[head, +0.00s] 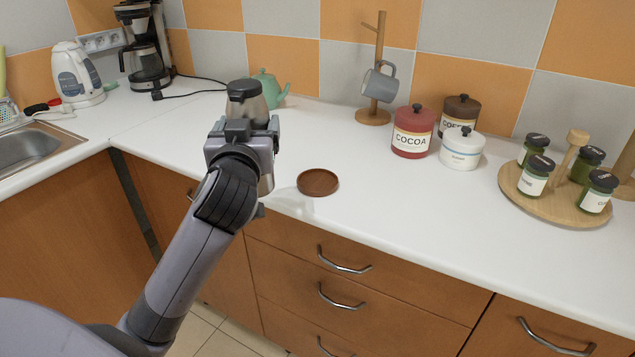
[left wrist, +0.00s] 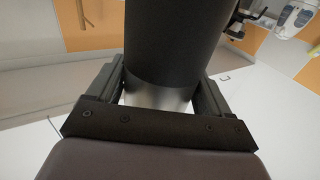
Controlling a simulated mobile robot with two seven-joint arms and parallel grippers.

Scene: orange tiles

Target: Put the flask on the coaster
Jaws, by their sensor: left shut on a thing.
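The flask (head: 246,102) is a steel vessel with a dark top. In the head view it rises above my left gripper (head: 243,130), which is shut on it and hides much of its body. In the left wrist view the flask (left wrist: 172,45) stands between the two fingers of my left gripper (left wrist: 160,90), dark above and silvery below. The coaster (head: 318,182) is a round brown disc lying bare on the white counter, just right of the gripper. I cannot tell whether the flask's base touches the counter. My right gripper is not in view.
A green teapot (head: 268,88) stands behind the flask. A mug tree (head: 374,100) with a grey mug, canisters such as the red cocoa one (head: 412,133), and a round wooden rack (head: 550,203) of jars stand to the right. The counter around the coaster is clear.

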